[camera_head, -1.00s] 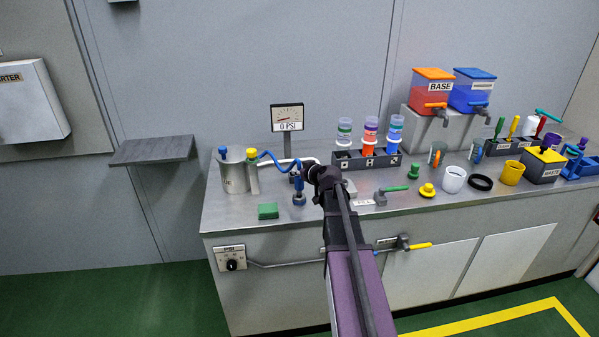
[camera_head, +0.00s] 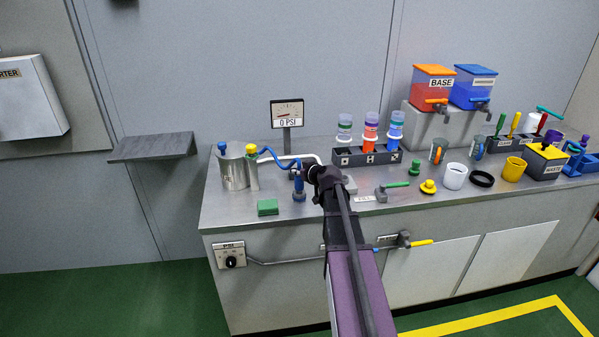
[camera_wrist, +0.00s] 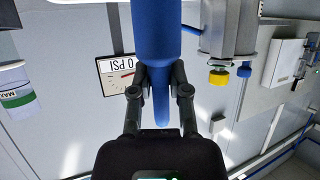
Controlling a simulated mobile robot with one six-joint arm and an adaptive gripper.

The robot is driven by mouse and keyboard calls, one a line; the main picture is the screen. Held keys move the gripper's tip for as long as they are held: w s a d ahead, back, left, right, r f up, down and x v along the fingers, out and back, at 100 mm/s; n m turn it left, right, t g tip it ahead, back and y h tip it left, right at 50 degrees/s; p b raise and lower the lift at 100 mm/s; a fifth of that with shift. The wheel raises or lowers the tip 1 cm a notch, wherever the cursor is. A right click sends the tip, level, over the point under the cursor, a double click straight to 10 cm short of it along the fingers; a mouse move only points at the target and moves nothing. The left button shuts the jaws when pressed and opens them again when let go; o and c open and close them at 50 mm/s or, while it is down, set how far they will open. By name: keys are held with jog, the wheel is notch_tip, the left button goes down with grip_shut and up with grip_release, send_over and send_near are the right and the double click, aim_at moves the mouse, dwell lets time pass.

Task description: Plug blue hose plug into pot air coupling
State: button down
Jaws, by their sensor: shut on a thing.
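The metal pot (camera_head: 234,172) stands at the left end of the bench. It has a blue knob (camera_head: 222,147) and a yellow fitting (camera_head: 251,149) at its top. I cannot tell which part is the air coupling. A wavy blue hose (camera_head: 275,158) runs from near the yellow fitting toward my gripper (camera_head: 309,178). In the wrist view my gripper (camera_wrist: 160,77) is shut on the blue plug (camera_wrist: 157,35), whose narrower end (camera_wrist: 161,108) shows between the fingers. In the head view a blue upright piece (camera_head: 299,184) shows beside my gripper. The pot (camera_wrist: 229,30) is apart, upper right in the wrist view.
A gauge (camera_head: 287,114) reading 0 PSI stands behind my gripper. A green block (camera_head: 268,207) lies in front of the pot. The bench's front left is mostly clear.

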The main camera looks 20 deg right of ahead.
jog(key=shift+f+b, duration=0.65)
jog(key=shift+f, duration=0.05)
jog(key=c, duration=0.5)
grip_release()
jog(key=shift+r, duration=0.15)
notch_tip(320, 180, up, 10)
jog(key=p, duration=1)
jog(key=shift+s+d+f+b, duration=0.2)
jog(key=shift+s+d, duration=0.15)
jog(key=shift+d, duration=0.75)
jog(key=shift+s+d+f+b, duration=0.15)
jog(key=shift+s+d, duration=0.2)
jog(key=shift+d, duration=0.75)
jog(key=shift+s+d+f+b, duration=0.2)
jog(key=shift+s+d, duration=0.15)
jog(key=shift+d, duration=0.75)
jog(key=shift+a, duration=0.1)
